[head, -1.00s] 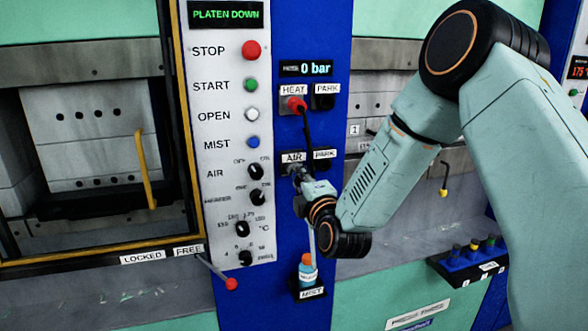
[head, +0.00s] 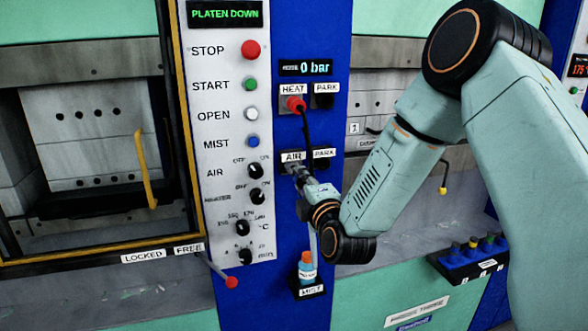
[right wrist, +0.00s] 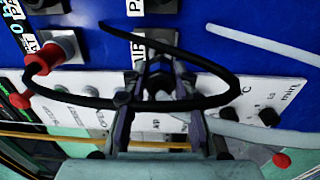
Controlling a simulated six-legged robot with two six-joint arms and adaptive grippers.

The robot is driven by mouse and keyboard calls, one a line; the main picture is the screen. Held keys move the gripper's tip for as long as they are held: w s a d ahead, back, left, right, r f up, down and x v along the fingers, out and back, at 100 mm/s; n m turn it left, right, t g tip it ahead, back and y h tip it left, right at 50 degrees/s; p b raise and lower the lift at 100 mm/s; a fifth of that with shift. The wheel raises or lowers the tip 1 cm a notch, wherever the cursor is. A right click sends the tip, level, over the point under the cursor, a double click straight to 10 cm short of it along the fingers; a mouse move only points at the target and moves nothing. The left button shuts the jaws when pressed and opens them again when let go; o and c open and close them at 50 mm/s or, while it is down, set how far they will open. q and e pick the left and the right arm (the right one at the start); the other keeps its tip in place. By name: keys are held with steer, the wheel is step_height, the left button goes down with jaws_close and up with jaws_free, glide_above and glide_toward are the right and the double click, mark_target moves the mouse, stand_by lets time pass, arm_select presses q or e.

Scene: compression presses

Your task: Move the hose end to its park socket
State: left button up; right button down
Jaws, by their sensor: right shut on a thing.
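My right gripper (head: 297,172) is at the AIR socket on the blue panel, below the AIR label (head: 292,157). It is shut on a hose end there, which the fingers mostly hide. In the right wrist view the gripper (right wrist: 160,84) closes around a dark piece in front of the panel. I cannot tell whether that end is fully seated. The lower PARK socket (head: 322,164) is just right of the AIR socket and looks empty. My left gripper is not in view.
A red hose end (head: 295,104) sits in the HEAT socket, beside the upper PARK socket (head: 325,101). Its black hose (right wrist: 215,72) loops close across the gripper. A bottle (head: 306,266) stands below. The control panel (head: 220,130) is to the left.

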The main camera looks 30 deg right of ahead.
steer(key=shift+s, duration=0.1)
steer(key=shift+p+v, duration=0.9)
steer(key=shift+v, duration=0.95)
steer(key=shift+r, duration=0.1)
stand_by(0.5)
